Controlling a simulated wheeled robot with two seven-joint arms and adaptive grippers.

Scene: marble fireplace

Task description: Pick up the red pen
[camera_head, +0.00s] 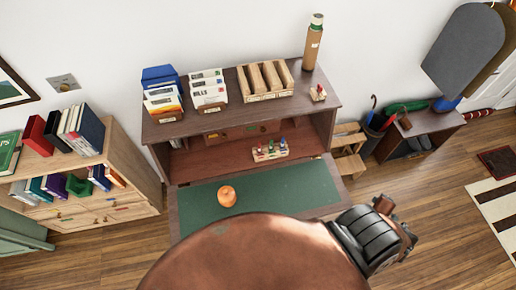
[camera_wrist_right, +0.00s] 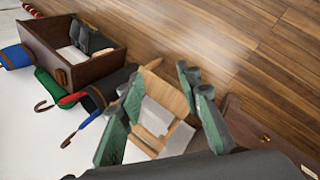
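A small light wooden rack (camera_head: 270,156) stands in the desk's open compartment, in the head view. Several small coloured upright things stand in it. A reddish one (camera_head: 260,150) is at its left end; it is too small to tell surely whether it is the red pen. My right gripper (camera_wrist_right: 165,88) shows in the right wrist view with its green-grey fingers spread apart and nothing between them. It points toward the floor area with the wooden step stool (camera_wrist_right: 160,105), away from the rack. My left gripper is in no view.
The desk's fold-down green leaf (camera_head: 285,185) is mostly clear, with an orange round thing (camera_head: 227,196) on it. Files, a wooden sorter (camera_head: 266,80) and a bottle (camera_head: 313,42) stand on top. A bookcase (camera_head: 130,165) is left; umbrellas and a bench (camera_head: 435,125) are right.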

